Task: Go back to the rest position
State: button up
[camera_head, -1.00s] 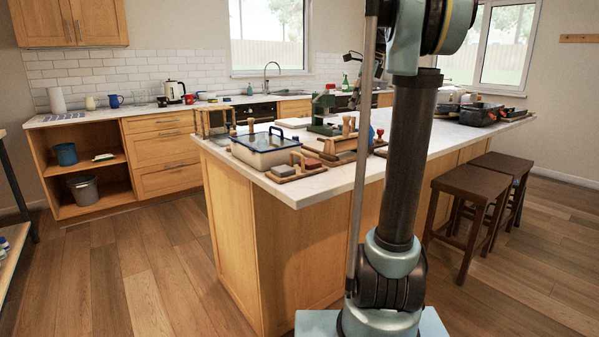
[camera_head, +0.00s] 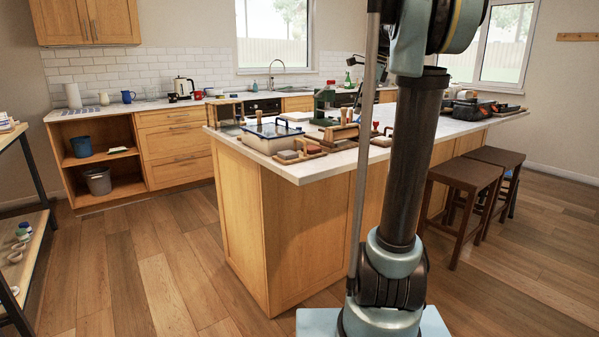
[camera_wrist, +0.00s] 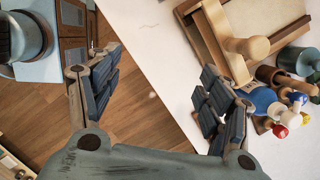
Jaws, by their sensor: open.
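My gripper (camera_wrist: 160,62) is open and empty in the wrist view. Its two fingers are spread wide over the pale worktop edge and the wooden floor, and nothing is between them. The head view shows my upright arm in front of the kitchen island (camera_head: 240,220), but the gripper itself is out of that view.
Pottery tools crowd the island's near end: a lidded tub (camera_head: 270,138), a sponge board (camera_head: 301,154) and a green device (camera_head: 325,104). Wooden tools (camera_wrist: 245,48) show in the wrist view. Two stools (camera_head: 465,178) stand right; a shelf (camera_head: 40,225) stands left. Floor (camera_head: 150,250) between is clear.

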jog(key=s+a+f+n+t+h, duration=0.1)
jog(key=s+a+f+n+h, duration=0.1)
jog(key=s+f+n, duration=1.8)
jog(key=s+f, duration=1.2)
jog(key=f, duration=0.1)
jog(key=shift+s+a+f+t+h, duration=0.25)
jog(key=shift+a+f+t+h, duration=0.05)
jog(key=shift+f+h, duration=0.1)
